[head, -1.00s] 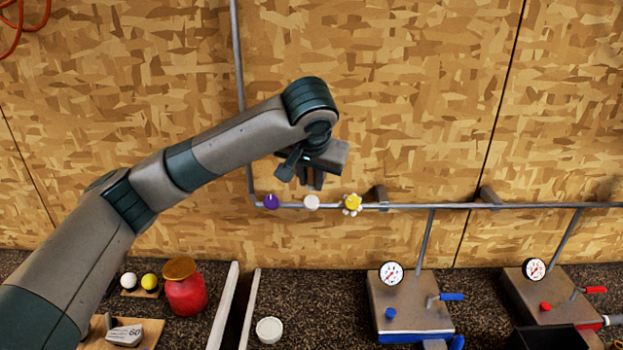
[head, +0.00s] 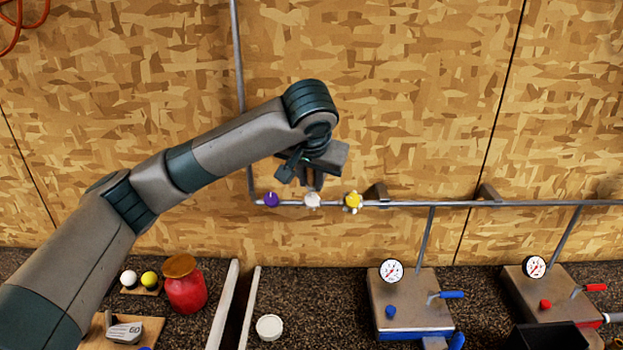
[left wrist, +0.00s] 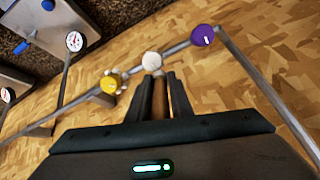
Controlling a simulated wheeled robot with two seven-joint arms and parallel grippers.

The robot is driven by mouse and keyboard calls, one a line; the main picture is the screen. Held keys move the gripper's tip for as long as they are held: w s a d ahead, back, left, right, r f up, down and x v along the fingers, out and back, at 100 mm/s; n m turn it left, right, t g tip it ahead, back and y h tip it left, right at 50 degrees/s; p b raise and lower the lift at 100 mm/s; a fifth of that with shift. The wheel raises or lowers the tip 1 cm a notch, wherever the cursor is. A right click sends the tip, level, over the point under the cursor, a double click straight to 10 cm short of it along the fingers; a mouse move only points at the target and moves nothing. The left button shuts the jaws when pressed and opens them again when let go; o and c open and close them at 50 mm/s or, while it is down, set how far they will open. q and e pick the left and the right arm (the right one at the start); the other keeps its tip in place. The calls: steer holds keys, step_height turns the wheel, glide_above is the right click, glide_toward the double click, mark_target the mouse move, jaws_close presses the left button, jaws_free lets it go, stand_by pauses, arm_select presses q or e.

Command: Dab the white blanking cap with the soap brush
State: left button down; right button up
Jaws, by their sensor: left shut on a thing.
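The white blanking cap (head: 312,199) sits on the grey pipe between a purple cap (head: 271,199) and a yellow cap (head: 353,200) with white blobs around its rim. My left gripper (head: 313,180) is right above the white cap. In the left wrist view it (left wrist: 160,88) is shut on the brown handle of the soap brush (left wrist: 159,100), which points at the white cap (left wrist: 152,61). The brush tip appears to be at the cap; whether it touches is hard to tell, as its bristles are hidden or blend with the cap. My right gripper is not in view.
The grey pipe (head: 420,204) runs along the wooden wall on brackets. Below are two gauge boxes (head: 412,305), a red jar (head: 185,285), two balls, a club head (head: 125,330) and a white round lid (head: 269,327).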

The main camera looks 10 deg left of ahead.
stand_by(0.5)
arm_select(q)
steer(key=shift+r+p, duration=1.2)
steer(key=shift+r, duration=0.1)
steer(key=shift+r+p, duration=1.2)
steer(key=shift+r, duration=0.15)
steer(key=shift+r+p, duration=0.7)
steer(key=shift+r, duration=0.15)
